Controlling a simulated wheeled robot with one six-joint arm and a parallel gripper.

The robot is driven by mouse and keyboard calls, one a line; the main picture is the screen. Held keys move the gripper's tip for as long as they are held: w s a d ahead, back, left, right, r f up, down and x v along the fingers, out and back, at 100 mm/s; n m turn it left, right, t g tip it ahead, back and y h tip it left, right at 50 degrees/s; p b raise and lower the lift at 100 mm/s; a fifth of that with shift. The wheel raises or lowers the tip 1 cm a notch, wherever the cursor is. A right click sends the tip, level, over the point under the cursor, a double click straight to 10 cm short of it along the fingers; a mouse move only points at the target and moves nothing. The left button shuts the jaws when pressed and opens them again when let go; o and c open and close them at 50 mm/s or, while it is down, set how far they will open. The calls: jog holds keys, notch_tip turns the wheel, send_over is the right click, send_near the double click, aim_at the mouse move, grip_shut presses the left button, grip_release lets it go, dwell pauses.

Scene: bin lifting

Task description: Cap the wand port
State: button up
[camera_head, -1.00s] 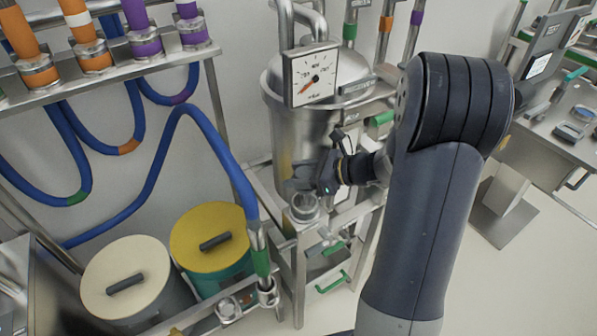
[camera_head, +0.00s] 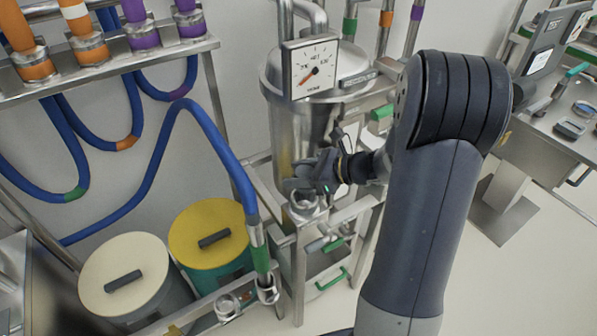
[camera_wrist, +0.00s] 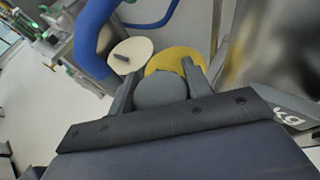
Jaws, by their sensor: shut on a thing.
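My gripper (camera_head: 308,181) is in front of the steel tank, just above an open round metal port (camera_head: 303,209) on a stand. In the wrist view my gripper (camera_wrist: 157,76) has a finger on each side of a round grey cap (camera_wrist: 160,91) and is shut on it. In the head view the cap is hard to tell from the fingers, and I cannot tell if it touches the port. A wand (camera_head: 260,253) with a green band, on a blue hose (camera_head: 155,165), stands upright in a metal fitting (camera_head: 268,290) to the left.
The steel tank (camera_head: 290,130) with a gauge (camera_head: 312,68) stands close behind my gripper. A cream-lidded drum (camera_head: 120,265) and a yellow-lidded drum (camera_head: 212,225) stand at left. Green-handled valves (camera_head: 333,280) are below the port. Open floor lies at right.

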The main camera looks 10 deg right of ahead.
jog(key=shift+f+b, duration=0.4)
jog(key=shift+f, duration=0.3)
jog(key=shift+f, duration=0.1)
jog(key=shift+f+b, duration=0.9)
jog(key=shift+f, duration=0.05)
jog(key=shift+f+b, duration=0.9)
jog(key=shift+f, duration=0.2)
dwell(0.4)
jog(key=o, duration=1.2)
jog(key=shift+o, duration=0.2)
jog(key=v, duration=1)
jog(key=shift+s+d+r+b, duration=0.2)
jog(key=shift+d+b, duration=0.1)
jog(key=shift+b, duration=0.15)
